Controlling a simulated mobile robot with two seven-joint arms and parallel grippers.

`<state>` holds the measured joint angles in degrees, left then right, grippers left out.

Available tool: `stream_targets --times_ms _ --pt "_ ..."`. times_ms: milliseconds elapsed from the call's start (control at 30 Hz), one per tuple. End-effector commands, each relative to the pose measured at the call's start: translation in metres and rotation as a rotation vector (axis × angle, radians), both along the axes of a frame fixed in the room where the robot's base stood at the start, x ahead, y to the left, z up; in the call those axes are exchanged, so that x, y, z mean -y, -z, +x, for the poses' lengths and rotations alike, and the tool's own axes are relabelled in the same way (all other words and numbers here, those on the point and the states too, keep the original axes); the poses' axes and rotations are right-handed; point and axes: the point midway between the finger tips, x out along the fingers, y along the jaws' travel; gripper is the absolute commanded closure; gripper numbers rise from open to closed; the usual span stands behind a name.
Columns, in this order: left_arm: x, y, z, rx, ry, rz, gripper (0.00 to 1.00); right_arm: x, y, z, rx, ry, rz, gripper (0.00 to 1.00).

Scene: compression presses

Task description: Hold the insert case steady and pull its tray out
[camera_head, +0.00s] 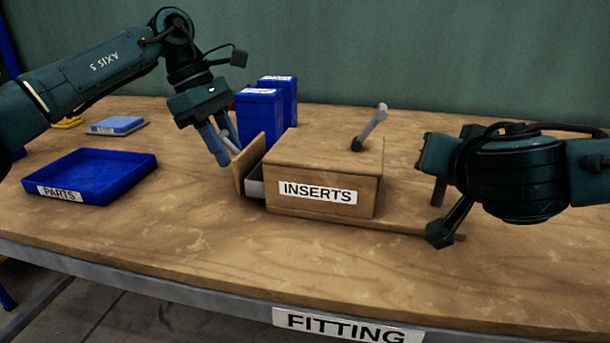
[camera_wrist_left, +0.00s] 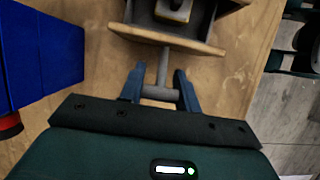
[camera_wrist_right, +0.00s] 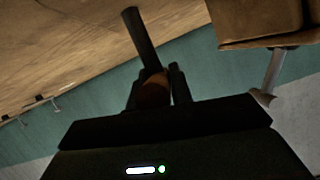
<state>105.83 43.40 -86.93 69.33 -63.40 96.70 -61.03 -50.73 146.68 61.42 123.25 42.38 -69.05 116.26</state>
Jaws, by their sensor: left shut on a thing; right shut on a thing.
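The wooden insert case (camera_head: 320,185), labelled INSERTS, stands on the bench. Its tray (camera_head: 256,184) sticks out partway from the left side, behind a wooden front panel (camera_head: 240,172). My left gripper (camera_head: 219,150) is shut on the tray's grey T-shaped handle (camera_wrist_left: 163,68); its blue fingers close on the crossbar's ends in the left wrist view. My right gripper (camera_wrist_right: 157,85) is shut on the brownish top of a dark post (camera_wrist_right: 142,35), right of the case. The post also shows below the gripper in the head view (camera_head: 438,191). I cannot tell how its foot joins the base board.
A grey lever (camera_head: 372,127) rises from the case top. Blue bins (camera_head: 259,118) stand close behind the tray. A blue PARTS tray (camera_head: 95,175) lies at left, with clear bench between it and the case. The bench's front edge bears a FITTING label (camera_head: 345,326).

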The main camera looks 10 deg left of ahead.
Motion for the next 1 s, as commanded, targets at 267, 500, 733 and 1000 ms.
stream_targets --times_ms 267,500,733,1000 --pt "-0.011 -0.001 0.001 0.001 -0.008 0.0 0.95 0.001 -0.001 0.0 0.001 0.003 -0.001 1.0" --pt "-0.018 0.0 0.001 0.0 -0.008 0.001 0.95 0.001 0.0 0.0 0.001 0.004 -0.002 1.0" --pt "-0.025 0.0 0.002 0.001 -0.008 0.001 0.95 0.001 0.0 0.0 0.001 0.004 -0.002 1.0" --pt "-0.033 -0.001 0.002 0.001 -0.008 0.001 0.95 0.001 0.0 0.0 0.0 0.004 -0.002 1.0"
